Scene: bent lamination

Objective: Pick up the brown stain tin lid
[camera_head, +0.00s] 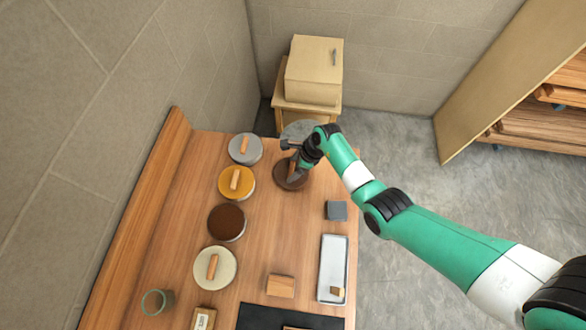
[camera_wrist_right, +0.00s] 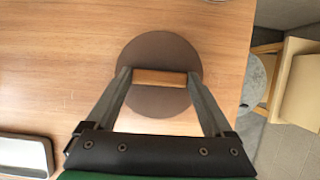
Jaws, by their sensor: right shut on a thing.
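The brown stain tin lid (camera_head: 284,180) is a dark brown disc with a wooden bar handle (camera_wrist_right: 160,78). It is at the far right part of the table, and it also shows in the right wrist view (camera_wrist_right: 160,52). My right gripper (camera_head: 293,167) is over it, with its fingers at the two ends of the handle, shut on it. I cannot tell whether the lid touches the table. The brown stain tin (camera_head: 227,222) stands without a lid, its dark brown top showing, in the row on the left. My left gripper is not in view.
Grey (camera_head: 245,148), yellow (camera_head: 230,185) and cream (camera_head: 222,270) lidded tins share the row. A green cup (camera_head: 156,302), wooden block (camera_head: 280,286), white tray (camera_head: 333,255) and grey block (camera_head: 336,210) are nearer. A stool with a box (camera_head: 314,75) stands beyond the table.

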